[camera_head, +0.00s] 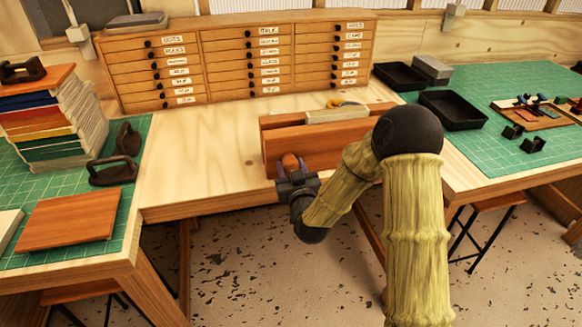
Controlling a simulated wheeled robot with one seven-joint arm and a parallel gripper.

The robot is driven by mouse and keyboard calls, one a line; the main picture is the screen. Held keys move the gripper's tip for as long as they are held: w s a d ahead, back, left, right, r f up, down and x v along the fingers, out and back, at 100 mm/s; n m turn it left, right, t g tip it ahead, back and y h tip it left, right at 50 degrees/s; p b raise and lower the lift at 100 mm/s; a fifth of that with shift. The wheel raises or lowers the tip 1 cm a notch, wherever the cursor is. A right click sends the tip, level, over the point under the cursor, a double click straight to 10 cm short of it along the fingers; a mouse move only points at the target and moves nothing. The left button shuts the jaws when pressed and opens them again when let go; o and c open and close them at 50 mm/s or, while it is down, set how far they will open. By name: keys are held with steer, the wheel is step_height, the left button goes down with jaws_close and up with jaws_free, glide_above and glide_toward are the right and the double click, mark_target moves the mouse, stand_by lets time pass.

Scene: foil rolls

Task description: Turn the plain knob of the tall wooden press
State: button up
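A reddish-brown wooden press (273,150) stands at the front edge of the middle wooden table, partly hidden behind my arm. It is the only press I can make out. A rounded orange-brown wooden knob (290,162) sticks out from the left part of its front face. My gripper (291,171) is right at this knob, with one finger on its left and one on its right. I cannot tell whether the fingers touch the knob or are apart from it. The right part of the press front is hidden by my arm.
A pale block (337,115) and a small yellow-handled tool (345,103) are at the press top. A labelled drawer cabinet (235,65) stands behind. Flat irons (113,172) and stacked books (52,117) are at left, black trays (453,110) at right. The table left of the press is clear.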

steer(key=c, duration=0.4)
steer(key=shift+f+m+b, duration=0.15)
steer(key=shift+m+b, duration=0.65)
steer(key=shift+b, duration=0.25)
steer(key=shift+m+b, duration=0.6)
steer(key=shift+m, duration=0.6)
steer(key=shift+r, duration=0.2)
steer(key=o, duration=1)
